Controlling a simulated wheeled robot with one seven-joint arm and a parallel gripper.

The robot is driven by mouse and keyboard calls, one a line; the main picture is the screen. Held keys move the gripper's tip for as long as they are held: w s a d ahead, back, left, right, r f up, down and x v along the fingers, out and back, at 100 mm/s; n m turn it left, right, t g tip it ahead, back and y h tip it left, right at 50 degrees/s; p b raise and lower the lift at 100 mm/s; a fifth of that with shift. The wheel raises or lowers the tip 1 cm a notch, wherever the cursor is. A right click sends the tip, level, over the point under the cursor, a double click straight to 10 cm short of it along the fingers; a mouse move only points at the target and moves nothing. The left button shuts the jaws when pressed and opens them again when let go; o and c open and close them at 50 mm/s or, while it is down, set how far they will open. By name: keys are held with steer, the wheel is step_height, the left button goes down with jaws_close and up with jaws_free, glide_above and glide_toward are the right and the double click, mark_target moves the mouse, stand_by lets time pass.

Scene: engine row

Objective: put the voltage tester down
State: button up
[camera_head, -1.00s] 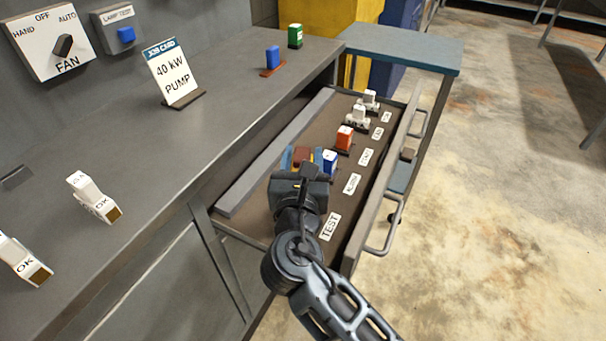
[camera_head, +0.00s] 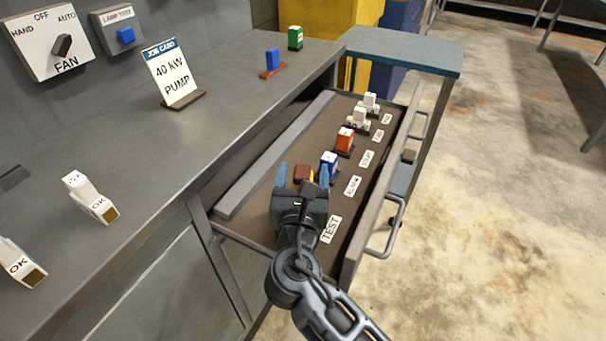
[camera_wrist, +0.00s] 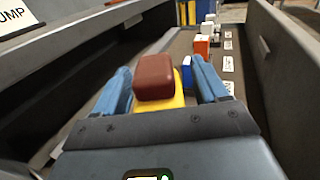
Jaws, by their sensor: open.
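The voltage tester, seemingly the yellow body with a red-brown top (camera_wrist: 155,78), is in the open drawer at the TEST label end. It shows in the head view (camera_head: 302,173) just beyond my gripper's palm. My gripper (camera_head: 303,172) is open, with one blue finger on each side of the tester. In the wrist view a small gap shows between the tester and each finger. The tester's lower part is hidden by my gripper, so its contact with the drawer floor cannot be seen.
The drawer (camera_head: 262,183) also holds a blue-and-white block (camera_head: 329,163), an orange one (camera_head: 345,140) and white ones (camera_head: 360,118) in a labelled row. The drawer's front wall (camera_head: 374,200) is close on the right. The bench top (camera_head: 150,135) is on the left.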

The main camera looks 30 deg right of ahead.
steer(key=shift+r, duration=0.2)
steer(key=shift+s+a+f, duration=0.1)
steer(key=shift+s+a, duration=0.15)
steer(key=shift+s, duration=0.05)
steer(key=v, duration=1.1)
steer(key=shift+s+a, duration=0.1)
steer(key=shift+s, duration=0.05)
